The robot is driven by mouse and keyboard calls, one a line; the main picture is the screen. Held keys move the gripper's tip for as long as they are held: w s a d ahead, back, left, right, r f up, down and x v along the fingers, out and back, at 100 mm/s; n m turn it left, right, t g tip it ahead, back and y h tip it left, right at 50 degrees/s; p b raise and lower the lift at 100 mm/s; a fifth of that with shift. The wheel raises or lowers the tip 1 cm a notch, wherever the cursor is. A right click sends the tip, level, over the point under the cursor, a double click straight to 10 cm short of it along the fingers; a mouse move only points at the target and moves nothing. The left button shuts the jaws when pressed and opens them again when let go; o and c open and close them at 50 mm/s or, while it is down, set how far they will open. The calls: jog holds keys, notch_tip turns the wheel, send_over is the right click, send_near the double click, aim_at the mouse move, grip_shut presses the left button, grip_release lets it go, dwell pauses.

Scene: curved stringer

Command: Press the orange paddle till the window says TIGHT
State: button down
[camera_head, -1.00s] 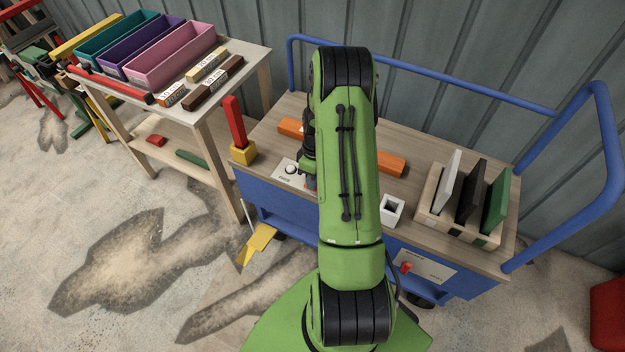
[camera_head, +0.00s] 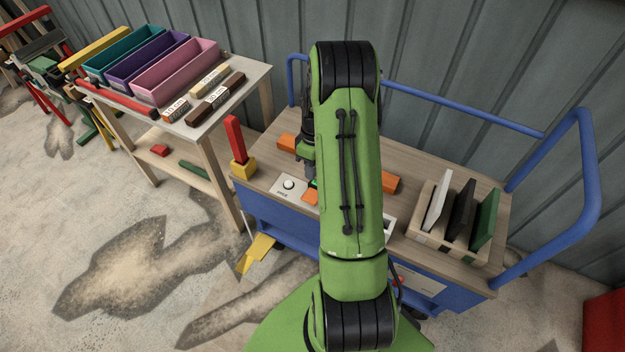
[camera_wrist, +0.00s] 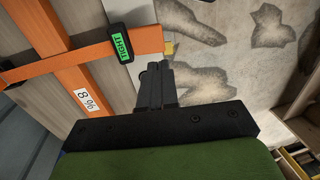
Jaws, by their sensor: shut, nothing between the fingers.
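The window (camera_wrist: 121,43) is a green panel in a dark housing and reads TIGHT in the wrist view. A bit of its green shows in the head view (camera_head: 313,184). The orange paddle (camera_head: 311,196) sits near the cart's front edge, beside the window; in the wrist view its orange end (camera_wrist: 149,41) shows by the housing. My gripper (camera_wrist: 160,68) is shut and empty, its fingertips close to the paddle end. I cannot tell whether they touch it. A long orange bar (camera_head: 391,183) crosses the cart top, partly hidden by my arm, with an "8 %" label (camera_wrist: 87,99).
A white plate with a round knob (camera_head: 289,185) lies left of the paddle. A red post on a yellow block (camera_head: 236,140) stands at the cart's left corner. A rack of panels (camera_head: 455,220) stands right. Blue rails (camera_head: 590,170) edge the cart.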

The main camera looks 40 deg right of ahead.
jog(key=r, duration=0.2)
jog(key=d+r, duration=0.1)
jog(key=r, duration=0.1)
jog(key=shift+w+p, duration=0.1)
jog(key=shift+p, duration=0.25)
dwell(0.5)
jog(key=s+a+r+m+t+h+p, duration=0.1)
jog(key=s+a+r+p, duration=0.1)
jog(key=a+r, duration=0.7)
jog(key=s+a+r+m+t+h+p, duration=0.15)
jog(key=a+r, duration=0.35)
jog(key=r, duration=0.7)
jog(key=s+a+r+t+p, duration=0.1)
jog(key=s+a+r+t, duration=0.1)
jog(key=s, duration=0.5)
jog(key=s+a+r+m+t+p, duration=0.1)
jog(key=s+a+r, duration=0.4)
jog(key=s+a, duration=0.1)
jog(key=shift+s+a+r+t+y+p, duration=0.15)
jog(key=shift+s+a+t+y+p, duration=0.2)
jog(key=shift+a+y, duration=0.15)
jog(key=shift+m, duration=0.25)
